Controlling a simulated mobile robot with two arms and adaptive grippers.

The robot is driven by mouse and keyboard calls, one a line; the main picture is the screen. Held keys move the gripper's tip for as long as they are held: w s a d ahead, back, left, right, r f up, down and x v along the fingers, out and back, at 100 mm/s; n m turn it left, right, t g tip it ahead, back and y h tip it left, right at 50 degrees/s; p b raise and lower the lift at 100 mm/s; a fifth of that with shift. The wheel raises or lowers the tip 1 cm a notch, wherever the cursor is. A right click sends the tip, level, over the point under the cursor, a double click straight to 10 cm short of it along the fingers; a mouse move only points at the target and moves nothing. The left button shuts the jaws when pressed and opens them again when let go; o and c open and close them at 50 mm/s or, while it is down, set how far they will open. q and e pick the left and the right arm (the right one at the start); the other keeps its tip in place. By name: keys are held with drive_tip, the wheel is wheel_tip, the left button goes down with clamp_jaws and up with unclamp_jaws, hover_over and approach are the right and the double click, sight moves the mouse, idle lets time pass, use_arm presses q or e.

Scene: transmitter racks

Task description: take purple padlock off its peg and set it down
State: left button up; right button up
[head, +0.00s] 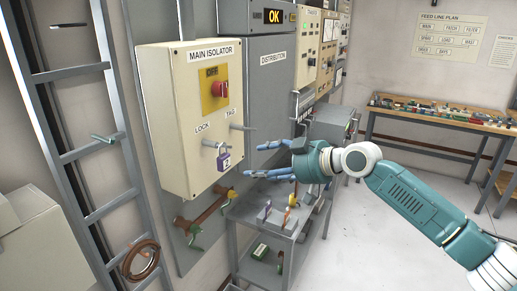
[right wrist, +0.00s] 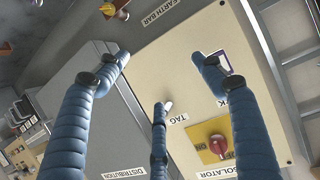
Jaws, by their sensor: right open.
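The purple padlock (head: 223,160) hangs on the lock peg (head: 212,144) at the lower front of the cream main isolator box (head: 176,140). In the right wrist view the padlock (right wrist: 229,62) shows at the upper right, partly hidden behind a finger. My right gripper (head: 264,160) is open and empty, to the right of the padlock and apart from it. In the right wrist view its blue fingers (right wrist: 162,75) are spread in front of the box. My left gripper is not in view.
The bare tag peg (head: 243,127) sticks out right of the padlock. A red switch (head: 219,89) is above. A grey trolley (head: 250,222) with small items stands below. A ladder (head: 82,155) is at left, a cluttered bench (head: 440,118) at the back right.

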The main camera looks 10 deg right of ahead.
drive_tip(key=n+g+y, duration=0.1)
drive_tip(key=n, duration=0.1)
approach(228, 156)
drive_tip(key=shift+g, duration=0.3)
drive_tip(key=p+x, duration=0.1)
drive_tip(key=x, duration=0.2)
drive_tip(key=p+x, duration=0.1)
drive_tip(key=x, duration=0.2)
drive_tip(key=p+x, duration=0.2)
drive_tip(key=x, duration=0.1)
drive_tip(key=shift+w+a+r, duration=0.15)
drive_tip(key=shift+w, duration=0.35)
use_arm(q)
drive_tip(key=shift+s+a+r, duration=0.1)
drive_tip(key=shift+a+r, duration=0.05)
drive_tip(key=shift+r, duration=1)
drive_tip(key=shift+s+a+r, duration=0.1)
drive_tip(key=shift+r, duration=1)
use_arm(e)
drive_tip(key=shift+w+a+f, duration=0.4)
drive_tip(key=shift+a, duration=0.05)
drive_tip(key=shift+c, duration=0.5)
drive_tip(key=c, duration=1.3)
use_arm(q)
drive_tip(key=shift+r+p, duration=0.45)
drive_tip(key=shift+p, duration=0.2)
use_arm(e)
drive_tip(key=shift+s+a+r, duration=0.1)
drive_tip(key=shift+s+r, duration=0.1)
drive_tip(key=shift+r, duration=0.2)
